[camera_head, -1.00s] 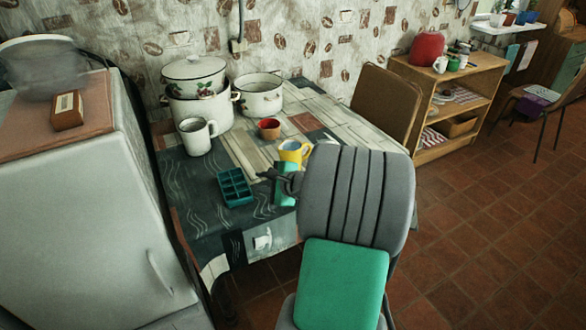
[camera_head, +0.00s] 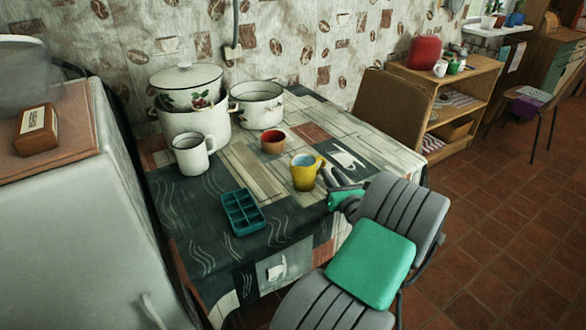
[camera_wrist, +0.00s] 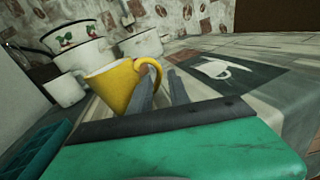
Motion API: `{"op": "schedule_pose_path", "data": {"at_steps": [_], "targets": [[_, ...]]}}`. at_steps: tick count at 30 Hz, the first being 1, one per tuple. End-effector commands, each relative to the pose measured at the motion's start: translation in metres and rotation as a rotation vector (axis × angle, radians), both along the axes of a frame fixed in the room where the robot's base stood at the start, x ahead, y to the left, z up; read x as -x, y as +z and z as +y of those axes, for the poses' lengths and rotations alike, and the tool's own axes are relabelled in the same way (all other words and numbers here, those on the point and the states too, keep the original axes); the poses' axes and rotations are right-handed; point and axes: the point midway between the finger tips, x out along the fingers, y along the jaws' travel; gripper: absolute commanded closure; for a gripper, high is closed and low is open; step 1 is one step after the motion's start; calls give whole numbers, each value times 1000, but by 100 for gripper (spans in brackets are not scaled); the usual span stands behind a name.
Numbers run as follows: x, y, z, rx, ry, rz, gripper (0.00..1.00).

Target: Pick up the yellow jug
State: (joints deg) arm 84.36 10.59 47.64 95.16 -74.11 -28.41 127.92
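The yellow jug (camera_head: 306,173) stands upright on the table, with a pale blue inside and its handle on the right. It also shows in the wrist view (camera_wrist: 116,84), handle toward my fingers. My gripper (camera_head: 337,178) is just right of the jug in the head view, low over the table. In the wrist view my gripper (camera_wrist: 161,84) has its two fingers apart, with a gap between them. The left finger overlaps the jug's right side and lower handle; I cannot tell whether it touches. Nothing is held.
A red-brown cup (camera_head: 273,142) stands behind the jug. A teal compartment tray (camera_head: 242,212) lies front left. A white mug (camera_head: 193,154), a lidded enamel pot (camera_head: 195,120) and another pot (camera_head: 257,104) stand further back. A chair back (camera_head: 385,113) adjoins the table's right side.

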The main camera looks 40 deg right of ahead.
Motion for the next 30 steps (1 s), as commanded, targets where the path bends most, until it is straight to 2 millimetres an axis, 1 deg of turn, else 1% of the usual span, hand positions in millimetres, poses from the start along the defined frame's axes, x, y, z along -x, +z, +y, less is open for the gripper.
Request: {"op": "schedule_pose_path", "data": {"at_steps": [3,5,11,16,19,26,30], "targets": [[1,-1,-2,-5,-5,-5,77],[-2,-1,-3,-5,-4,-6,77],[-27,-1,-14,-3,-2,-6,77],[-55,-2,-26,-2,-1,-5,77],[-67,-2,-33,-3,-1,-5,77],[-69,-1,-35,-4,-5,-5,77],[-69,-1,-35,-4,-4,-5,88]]}}
